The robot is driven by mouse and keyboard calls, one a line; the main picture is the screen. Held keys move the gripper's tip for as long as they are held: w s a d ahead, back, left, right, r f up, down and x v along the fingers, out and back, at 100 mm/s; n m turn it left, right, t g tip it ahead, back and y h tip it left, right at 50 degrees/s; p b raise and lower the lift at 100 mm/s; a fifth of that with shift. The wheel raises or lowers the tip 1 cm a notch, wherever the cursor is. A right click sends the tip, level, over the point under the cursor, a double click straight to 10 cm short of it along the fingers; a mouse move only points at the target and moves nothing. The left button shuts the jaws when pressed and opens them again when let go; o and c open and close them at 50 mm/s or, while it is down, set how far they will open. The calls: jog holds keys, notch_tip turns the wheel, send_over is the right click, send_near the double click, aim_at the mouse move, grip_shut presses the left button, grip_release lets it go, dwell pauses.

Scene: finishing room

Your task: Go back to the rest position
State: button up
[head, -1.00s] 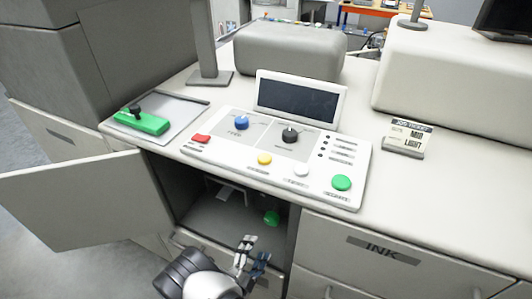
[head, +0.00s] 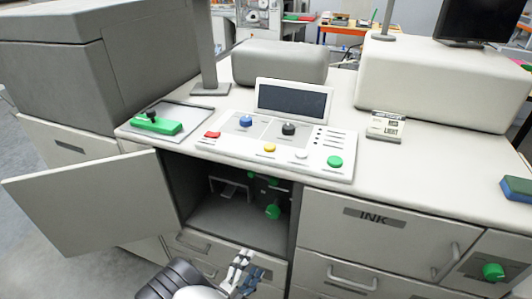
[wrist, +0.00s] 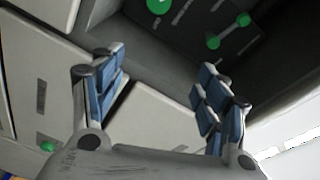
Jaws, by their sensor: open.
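My gripper (head: 243,272) is at the bottom middle of the head view, in front of the drawers below the open cabinet. In the wrist view my gripper (wrist: 160,95) shows its two blue-padded fingers wide apart with nothing between them. The open cabinet (head: 215,213) is beyond the gripper, and its door (head: 95,203) stands swung out to the left. Inside are green-handled parts, including a green knob (head: 273,211); green parts also show at the top of the wrist view (wrist: 228,32).
The control panel (head: 275,143) with coloured buttons is on the counter above the cabinet. A green-handled tool (head: 156,124) lies on a tray at left. The INK drawer (head: 372,222) is shut at right. A blue-green block (head: 517,188) lies at the counter's right edge.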

jog(key=w+d+r+m+g+h, duration=0.1)
jog(key=d+r+m+g+h, duration=0.2)
jog(key=r+m, duration=0.35)
jog(key=w+d+r+m+g+h, duration=0.1)
jog(key=d+r+m+g+h, duration=0.15)
jog(key=d+r+m, duration=0.4)
jog(key=s+d+r+m+g+y, duration=0.2)
jog(key=s+d+r+m+g, duration=0.4)
jog(key=d+r+m+g, duration=0.4)
jog(key=s+r+m+t+y, duration=0.2)
jog(key=s+r+m+y, duration=0.4)
jog(key=m, duration=0.8)
jog(key=s+r+m+t+y, duration=0.2)
jog(key=s+r+m+y, duration=0.4)
jog(key=s+m, duration=0.6)
jog(key=r+m, duration=0.1)
jog(key=m, duration=0.2)
jog(key=shift+s+a+r, duration=0.15)
jog(key=shift+s+r, duration=0.15)
jog(key=shift+s, duration=0.1)
